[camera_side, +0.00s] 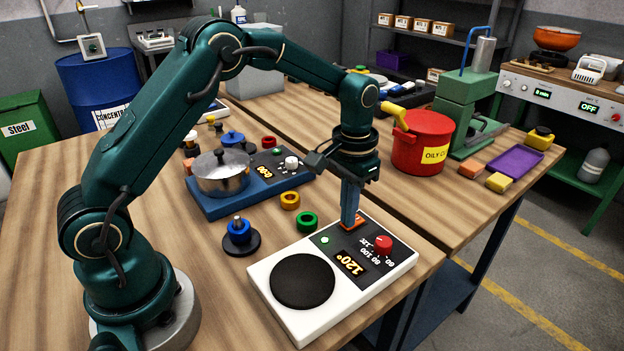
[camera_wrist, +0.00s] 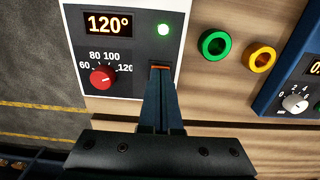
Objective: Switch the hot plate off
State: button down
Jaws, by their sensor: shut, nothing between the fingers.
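The white hot plate (camera_side: 345,300) has a round black heating surface (camera_side: 303,281). Its display (camera_wrist: 108,24) reads 120° and its green light (camera_wrist: 139,30) is lit. A red knob (camera_wrist: 102,78) with a temperature scale sits below the display in the wrist view; it also shows in the side view (camera_side: 383,243). My gripper (camera_side: 349,222) is shut and empty, pointing down at the orange rocker switch (camera_wrist: 160,68) on the panel. The fingertips are over or on the switch and hide most of it. I cannot tell whether they touch.
A blue device (camera_side: 225,207) with a steel pot (camera_side: 221,172) stands behind. Green (camera_side: 307,221) and yellow (camera_side: 290,200) rings and a blue knobbed piece (camera_side: 238,231) lie near the hot plate. A red can (camera_side: 420,145) stands back right. The table edge is close at right.

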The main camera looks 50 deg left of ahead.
jog(key=shift+r, duration=3.5)
jog(key=s+r+t, duration=0.4)
jog(key=s+r, duration=0.5)
jog(key=r, duration=0.2)
jog(key=s+f+t, duration=0.1)
jog(key=s+f, duration=0.5)
jog(key=s, duration=0.4)
jog(key=shift+s+f, duration=0.15)
jog(key=shift+f, duration=0.1)
jog(key=shift+d, duration=0.1)
